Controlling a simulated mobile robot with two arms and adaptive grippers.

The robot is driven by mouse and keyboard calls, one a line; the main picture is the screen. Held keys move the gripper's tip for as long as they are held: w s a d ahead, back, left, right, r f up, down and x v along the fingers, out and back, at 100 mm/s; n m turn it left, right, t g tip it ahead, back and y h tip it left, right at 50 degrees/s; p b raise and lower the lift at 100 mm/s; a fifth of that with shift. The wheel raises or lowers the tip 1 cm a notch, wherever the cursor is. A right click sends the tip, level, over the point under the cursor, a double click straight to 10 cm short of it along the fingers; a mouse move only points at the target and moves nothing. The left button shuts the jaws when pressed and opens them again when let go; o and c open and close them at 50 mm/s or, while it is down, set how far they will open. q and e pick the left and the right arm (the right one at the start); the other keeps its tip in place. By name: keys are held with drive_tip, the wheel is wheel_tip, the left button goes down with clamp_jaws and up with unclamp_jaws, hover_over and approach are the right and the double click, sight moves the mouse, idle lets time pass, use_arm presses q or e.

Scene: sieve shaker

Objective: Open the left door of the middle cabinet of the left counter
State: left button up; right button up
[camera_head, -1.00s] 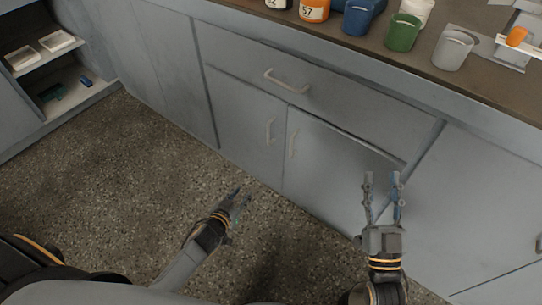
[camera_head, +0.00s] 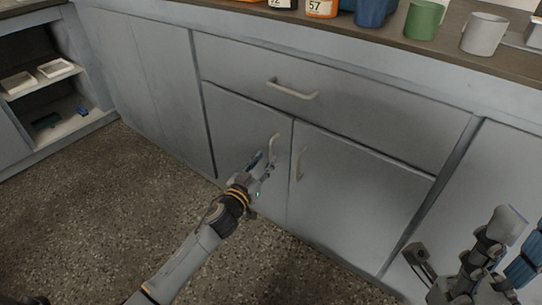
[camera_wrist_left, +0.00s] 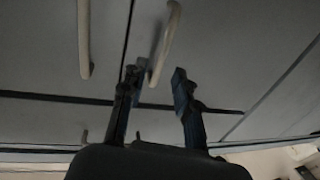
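The left door (camera_head: 238,130) of the middle cabinet is shut, a grey panel with a pale vertical bar handle (camera_head: 273,150) near its right edge. My left gripper (camera_head: 264,163) is open at this handle. In the left wrist view, the handle (camera_wrist_left: 168,38) reaches down between the two spread fingertips (camera_wrist_left: 156,80); whether either touches it I cannot tell. My right gripper (camera_head: 522,235) is at the lower right, partly cut off by the picture edge, with its fingers apart and nothing between them.
The right door (camera_head: 365,190) is shut, its handle (camera_head: 301,163) close beside; this handle also shows in the wrist view (camera_wrist_left: 84,40). A shut drawer (camera_head: 340,100) lies above both doors. Cups and bottles stand on the counter (camera_head: 400,50). Open shelves (camera_head: 75,125) are at far left. The floor is clear.

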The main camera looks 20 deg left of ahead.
sight(271, 152)
use_arm(q)
drive_tip(key=w, duration=0.3)
drive_tip(key=w+b, duration=0.1)
drive_tip(key=w, duration=0.1)
drive_tip(key=shift+d, duration=0.35)
clamp_jaws()
